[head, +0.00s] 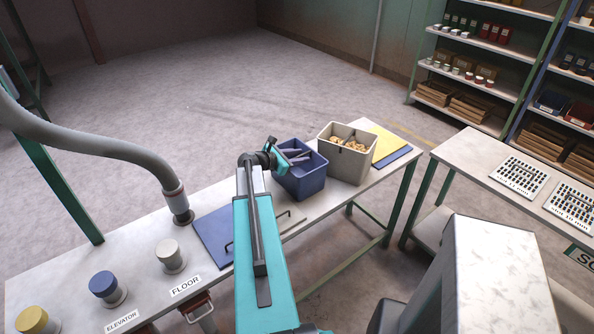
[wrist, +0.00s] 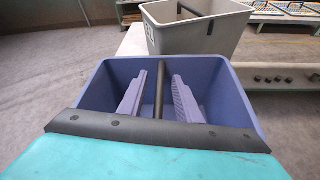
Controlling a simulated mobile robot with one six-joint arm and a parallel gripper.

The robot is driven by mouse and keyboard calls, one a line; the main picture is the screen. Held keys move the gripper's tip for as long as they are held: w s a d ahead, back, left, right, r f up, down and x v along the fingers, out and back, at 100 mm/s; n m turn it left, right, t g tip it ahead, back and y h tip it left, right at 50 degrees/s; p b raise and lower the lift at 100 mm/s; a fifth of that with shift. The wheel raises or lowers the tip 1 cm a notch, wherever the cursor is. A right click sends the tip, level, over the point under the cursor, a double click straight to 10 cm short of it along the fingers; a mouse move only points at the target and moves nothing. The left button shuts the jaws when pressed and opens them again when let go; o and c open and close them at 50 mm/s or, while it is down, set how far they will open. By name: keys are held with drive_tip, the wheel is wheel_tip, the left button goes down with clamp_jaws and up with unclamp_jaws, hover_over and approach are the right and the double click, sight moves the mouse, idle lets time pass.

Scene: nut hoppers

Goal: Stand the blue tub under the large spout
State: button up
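The blue tub (head: 302,183) stands upright on the long white bench, beside a grey tub. In the wrist view the blue tub (wrist: 236,105) is close ahead, and a dark bar (wrist: 159,95) runs across its opening. My gripper (head: 294,156) is at the tub's mouth. In the wrist view its two lavender ribbed fingers (wrist: 160,92) are apart, one on each side of the bar, with gaps between. The tub's floor is mostly hidden. I cannot make out the large spout in either view.
The grey tub (head: 346,166), holding tan pieces, stands close behind right, with a yellow sheet (head: 388,146) beyond. A blue panel (head: 215,238) lies left. Another table (head: 478,165) with trays is right.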

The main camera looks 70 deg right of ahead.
drive_tip(key=shift+s+d+f, duration=0.2)
drive_tip(key=shift+d, duration=0.15)
idle(0.3)
clamp_jaws()
